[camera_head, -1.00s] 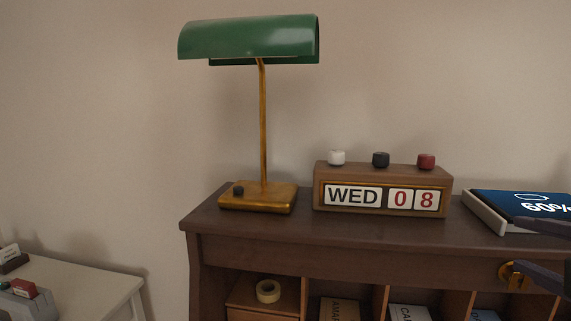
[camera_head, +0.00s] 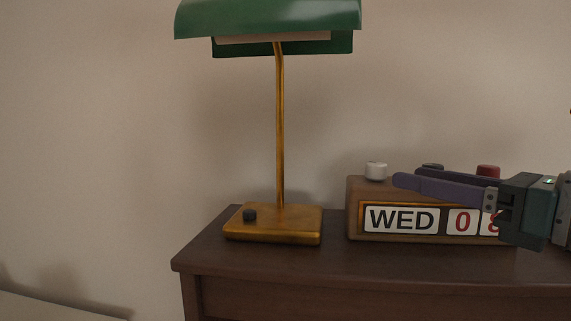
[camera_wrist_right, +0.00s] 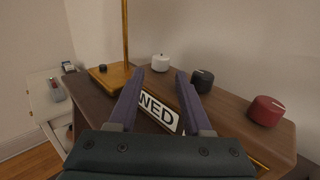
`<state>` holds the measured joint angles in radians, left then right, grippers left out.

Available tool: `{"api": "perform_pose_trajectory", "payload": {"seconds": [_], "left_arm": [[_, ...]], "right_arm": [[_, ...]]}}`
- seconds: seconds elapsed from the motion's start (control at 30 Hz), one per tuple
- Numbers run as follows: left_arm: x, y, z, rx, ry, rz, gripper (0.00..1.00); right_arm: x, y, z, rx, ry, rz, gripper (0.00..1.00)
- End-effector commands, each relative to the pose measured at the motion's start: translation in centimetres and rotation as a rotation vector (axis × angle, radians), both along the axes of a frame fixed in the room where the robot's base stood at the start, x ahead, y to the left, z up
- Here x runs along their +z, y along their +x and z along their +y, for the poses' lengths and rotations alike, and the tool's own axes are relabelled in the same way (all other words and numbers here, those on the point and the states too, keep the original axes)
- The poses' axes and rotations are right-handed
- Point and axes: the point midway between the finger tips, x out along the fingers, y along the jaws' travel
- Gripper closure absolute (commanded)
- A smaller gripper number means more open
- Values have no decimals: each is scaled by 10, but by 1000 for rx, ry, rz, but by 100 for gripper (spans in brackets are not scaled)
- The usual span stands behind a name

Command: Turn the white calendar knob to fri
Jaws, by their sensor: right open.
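The white knob (camera_head: 376,171) stands on the top left of the wooden calendar (camera_head: 352,222). The calendar's windows read WED and 0, with the last digit partly covered by my gripper. In the right wrist view the white knob (camera_wrist_right: 160,63) lies beyond the gap between the open fingertips (camera_wrist_right: 160,76). My left gripper is not in view.
A black knob (camera_wrist_right: 202,80) and a red knob (camera_wrist_right: 266,110) stand on the same calendar top. A green-shaded lamp with a brass base (camera_head: 272,226) stands left of the calendar on the dark desk (camera_head: 215,260). Bare desk top lies in front of both.

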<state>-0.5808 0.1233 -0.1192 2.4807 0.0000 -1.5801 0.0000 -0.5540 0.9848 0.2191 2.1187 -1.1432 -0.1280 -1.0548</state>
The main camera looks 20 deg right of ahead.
Motion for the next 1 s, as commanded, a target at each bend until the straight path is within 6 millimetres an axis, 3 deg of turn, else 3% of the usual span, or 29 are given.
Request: {"api": "perform_pose_trajectory", "payload": {"seconds": [0.5, 1.0], "left_arm": [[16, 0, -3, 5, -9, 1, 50], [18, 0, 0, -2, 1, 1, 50]], "right_arm": [[2, 50, 9, -7, 1, -1, 51], [0, 58, 12, -3, 0, 1, 52]]}}
